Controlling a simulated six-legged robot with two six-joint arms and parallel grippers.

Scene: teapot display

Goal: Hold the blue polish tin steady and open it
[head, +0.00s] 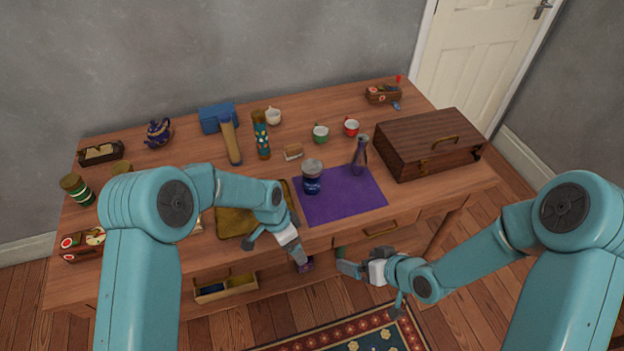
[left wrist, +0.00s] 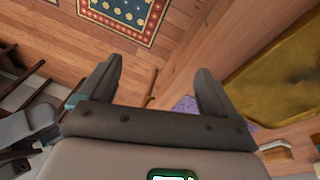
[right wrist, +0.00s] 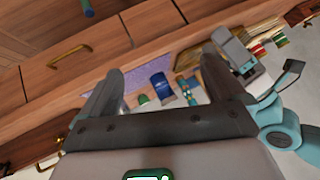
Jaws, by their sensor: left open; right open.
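The blue polish tin (head: 312,184), a dark blue round jar with a grey top, stands upright on the purple cloth (head: 354,203) near the table's front. Its top looks to be in place. My left gripper (head: 277,256) is open and empty, at the front edge, below and left of the tin in the head view. My right gripper (head: 360,261) is open and empty, in front of the table, below and right of the tin. In the right wrist view a blue object (right wrist: 160,87), which looks like the tin, shows between the fingers. The left wrist view does not show the tin.
A dark purple stand-like object (head: 359,158) stands right of the tin on the cloth. A wooden chest (head: 428,144) is further right. A mustard tray (head: 233,222) lies left. An open drawer (head: 226,290) juts out below.

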